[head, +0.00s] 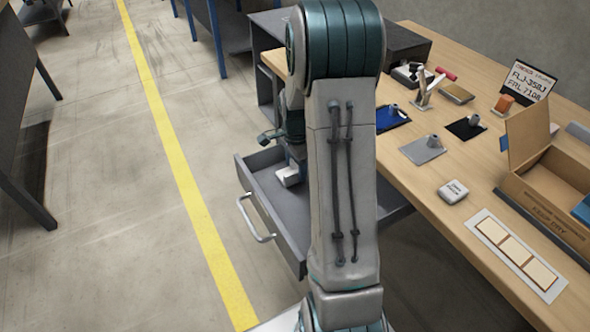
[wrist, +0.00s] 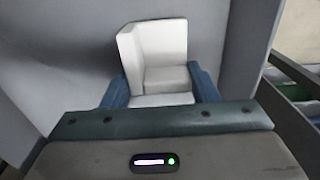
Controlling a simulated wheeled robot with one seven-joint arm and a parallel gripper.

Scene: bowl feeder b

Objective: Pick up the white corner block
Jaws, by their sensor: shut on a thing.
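The white corner block (wrist: 165,50) is in the wrist view, between the two blue fingers of my gripper (wrist: 162,86). The fingers are shut on its left and right sides. Its lower part is partly hidden by the gripper body. In the head view the white block (head: 289,176) shows low in the open grey drawer (head: 262,205), just below my gripper (head: 296,155). My arm hides part of the drawer. I cannot tell whether the block touches the drawer floor.
The drawer has grey walls around the gripper and a front handle (head: 257,222). The floor at left is clear.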

